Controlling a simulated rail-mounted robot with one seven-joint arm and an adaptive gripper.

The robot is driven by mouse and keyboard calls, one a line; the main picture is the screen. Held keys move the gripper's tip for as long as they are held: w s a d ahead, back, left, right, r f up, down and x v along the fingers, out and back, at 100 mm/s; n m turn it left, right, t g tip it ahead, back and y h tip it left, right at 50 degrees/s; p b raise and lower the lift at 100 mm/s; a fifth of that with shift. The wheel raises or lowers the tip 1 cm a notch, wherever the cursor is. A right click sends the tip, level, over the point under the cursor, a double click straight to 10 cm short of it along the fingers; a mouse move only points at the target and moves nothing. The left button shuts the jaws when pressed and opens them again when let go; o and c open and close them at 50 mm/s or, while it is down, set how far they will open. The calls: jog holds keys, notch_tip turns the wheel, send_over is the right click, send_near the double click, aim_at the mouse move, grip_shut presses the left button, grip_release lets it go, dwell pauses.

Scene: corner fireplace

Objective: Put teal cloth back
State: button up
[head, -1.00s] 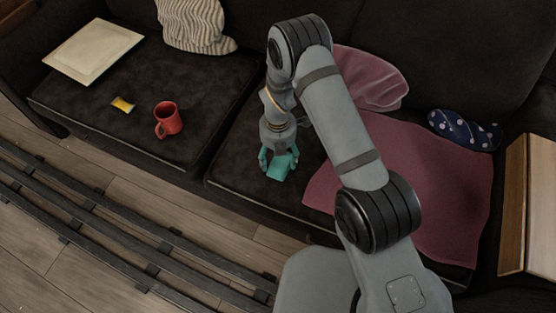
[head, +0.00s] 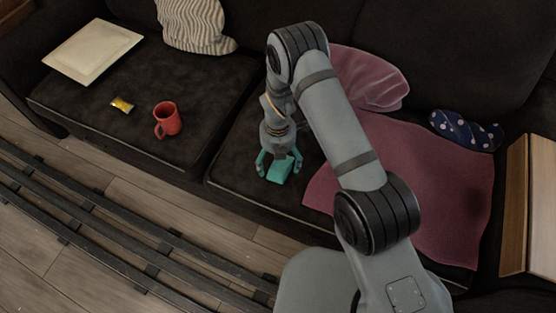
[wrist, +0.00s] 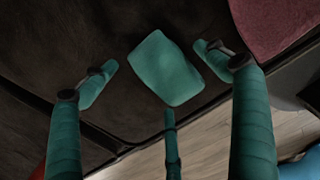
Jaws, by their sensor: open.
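The teal cloth (head: 280,170) lies on the dark sofa seat, near its front edge. In the wrist view the teal cloth (wrist: 166,68) shows as a small folded rectangle between and a little beyond my fingertips. My gripper (head: 279,163) is open above the cloth, with a finger to each side of it. In the wrist view my gripper (wrist: 155,75) has its teal fingers spread wide and apart from the cloth. Nothing is held.
A red mug (head: 168,119), a small yellow packet (head: 122,104) and a cream tray (head: 93,50) are on the left seat. A mauve blanket (head: 440,190) covers the right seat, with a dotted dark blue item (head: 465,131) behind. Rails (head: 120,225) run along the floor.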

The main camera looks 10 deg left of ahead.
aim_at(278, 162)
notch_tip(278, 162, up, 12)
jog(key=p, duration=0.2)
jog(key=shift+r, duration=0.15)
dwell(0.5)
